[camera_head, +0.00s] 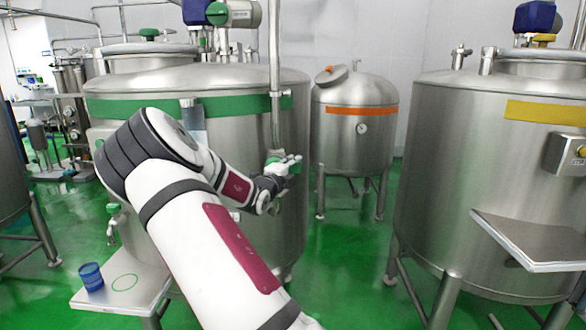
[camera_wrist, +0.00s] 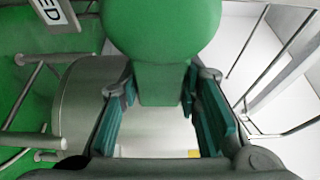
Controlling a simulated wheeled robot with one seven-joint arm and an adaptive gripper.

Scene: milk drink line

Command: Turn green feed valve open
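The green feed valve handle (camera_wrist: 160,95) fills the upper middle of the wrist view, with a wide rounded top and a narrow block-shaped lower part. My gripper (camera_wrist: 160,90) has its two teal-padded fingers on either side of that narrow part. The fingertips are very near its sides; whether they press on it cannot be told. In the head view, my gripper (camera_head: 287,165) is at the front of the green-banded tank (camera_head: 190,107), by the vertical steel pipe (camera_head: 274,60). Little of the valve shows there, since my gripper hides most of it.
A smaller orange-banded tank (camera_head: 361,111) stands behind to the right. A large yellow-banded tank (camera_head: 450,150) stands at the right with a steel shelf (camera_head: 530,240). A blue cup (camera_head: 91,277) stands on a low steel stand (camera_head: 150,285) at the lower left. Green floor shows between the tanks.

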